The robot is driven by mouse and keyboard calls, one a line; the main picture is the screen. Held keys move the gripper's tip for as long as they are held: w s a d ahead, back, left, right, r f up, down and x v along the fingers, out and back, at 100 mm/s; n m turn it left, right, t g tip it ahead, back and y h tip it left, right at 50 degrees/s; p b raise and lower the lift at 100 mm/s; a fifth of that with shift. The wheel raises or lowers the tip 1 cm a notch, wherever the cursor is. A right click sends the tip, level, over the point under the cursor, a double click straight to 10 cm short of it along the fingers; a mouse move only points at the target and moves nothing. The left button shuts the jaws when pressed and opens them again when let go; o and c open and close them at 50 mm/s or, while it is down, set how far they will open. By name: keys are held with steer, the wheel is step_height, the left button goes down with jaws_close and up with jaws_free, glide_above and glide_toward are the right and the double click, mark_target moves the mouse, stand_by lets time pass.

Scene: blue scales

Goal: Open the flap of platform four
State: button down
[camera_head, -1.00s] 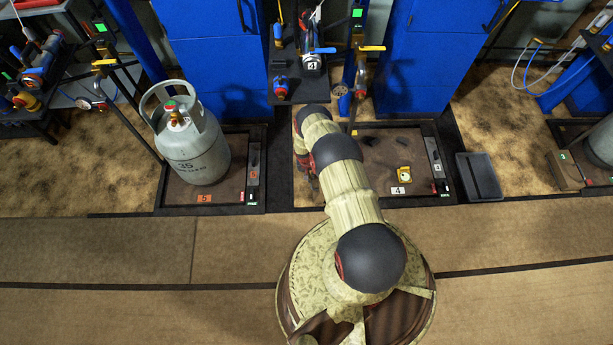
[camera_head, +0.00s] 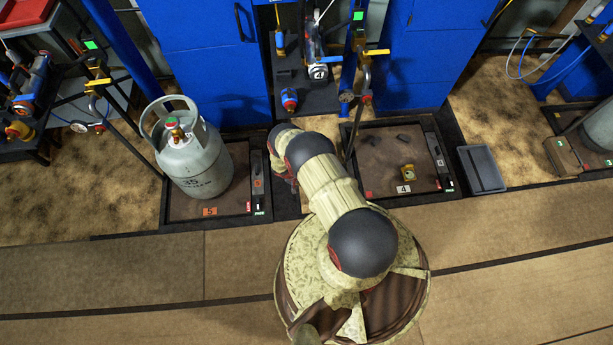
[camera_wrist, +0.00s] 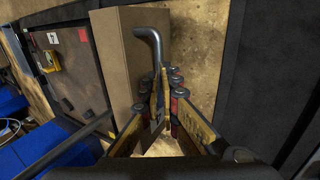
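Platform four (camera_head: 385,185) is a dark-framed tray with a brown top, a white label "4" (camera_head: 403,189) and a small yellow device (camera_head: 408,171). In the wrist view its dark top (camera_wrist: 75,75) is at the left. A plain tan-brown box-like piece (camera_wrist: 115,50) stands beside it. My gripper (camera_wrist: 167,80) is over this piece, its fingers drawn close together around a bent grey rod (camera_wrist: 150,42). The rod's lower end is hidden between the fingers. I cannot make out which part is the flap. My gripper is hidden behind my arm in the head view.
A grey gas cylinder (camera_head: 190,155) stands on platform five, to the left. Blue cabinets (camera_head: 200,60) and a blue post stand behind. A thin dark pole (camera_wrist: 90,125) is near my gripper. A grey bin (camera_head: 481,168) is right of platform four. The front floor is clear.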

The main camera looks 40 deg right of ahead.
steer(key=c, duration=2.5)
jaws_free()
steer(key=shift+a+f, duration=0.25)
steer(key=shift+f, duration=0.55)
steer(key=shift+c, duration=0.2)
steer(key=shift+o, duration=0.7)
steer(key=o, duration=0.3)
steer(key=shift+d+f, duration=0.1)
steer(key=shift+f, duration=0.3)
steer(key=shift+d+r, duration=0.1)
steer(key=shift+o, duration=0.9)
steer(key=shift+s+r, duration=0.1)
steer(key=shift+r, duration=0.05)
steer(key=shift+a+r, duration=0.1)
steer(key=shift+a, duration=0.15)
steer(key=v, duration=1.2)
steer(key=shift+d, duration=0.3)
